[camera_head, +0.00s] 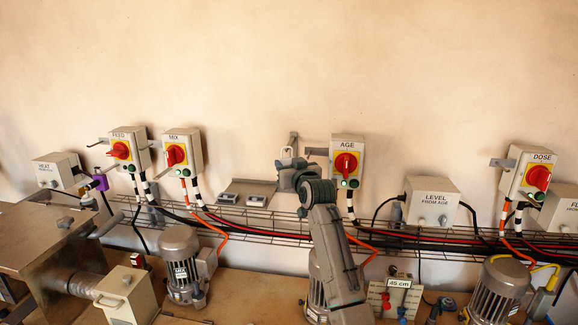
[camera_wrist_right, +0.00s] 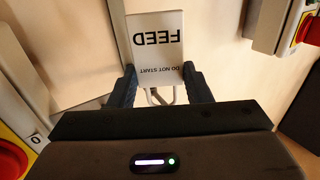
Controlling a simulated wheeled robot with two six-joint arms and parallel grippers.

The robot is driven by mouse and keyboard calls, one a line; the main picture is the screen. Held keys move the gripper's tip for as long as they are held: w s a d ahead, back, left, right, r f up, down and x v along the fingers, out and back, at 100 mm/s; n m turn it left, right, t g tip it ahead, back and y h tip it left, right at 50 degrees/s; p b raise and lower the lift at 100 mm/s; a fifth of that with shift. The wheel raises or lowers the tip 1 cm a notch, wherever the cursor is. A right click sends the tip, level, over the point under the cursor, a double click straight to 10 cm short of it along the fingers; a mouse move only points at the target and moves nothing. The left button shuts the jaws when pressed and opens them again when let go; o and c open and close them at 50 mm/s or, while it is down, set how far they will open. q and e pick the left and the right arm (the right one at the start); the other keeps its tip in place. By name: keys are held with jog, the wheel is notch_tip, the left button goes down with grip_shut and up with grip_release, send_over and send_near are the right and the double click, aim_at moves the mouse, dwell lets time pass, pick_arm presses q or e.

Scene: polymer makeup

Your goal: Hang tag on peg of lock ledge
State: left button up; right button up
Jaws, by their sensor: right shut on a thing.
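My right gripper (camera_head: 288,168) is raised in front of the wall, just left of the AGE switch box (camera_head: 347,150). It is shut on a white tag (camera_wrist_right: 157,45) marked FEED and DO NOT START, which appears upside down between the fingers in the right wrist view. A pale wire loop (camera_wrist_right: 160,97) shows at the tag's lower edge there. Grey ledges with pegs stick out left of the FEED box (camera_head: 130,148), the AGE box and the DOSE box (camera_head: 527,172). The tag is apart from the FEED box's ledge (camera_head: 98,143). My left gripper is out of view.
The MIX box (camera_head: 183,152) stands between the FEED box and my right arm. A wire cable tray (camera_head: 260,228) runs below the boxes. The wall above is clear.

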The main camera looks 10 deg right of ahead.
jog(key=o, duration=1)
jog(key=shift+o, duration=0.2)
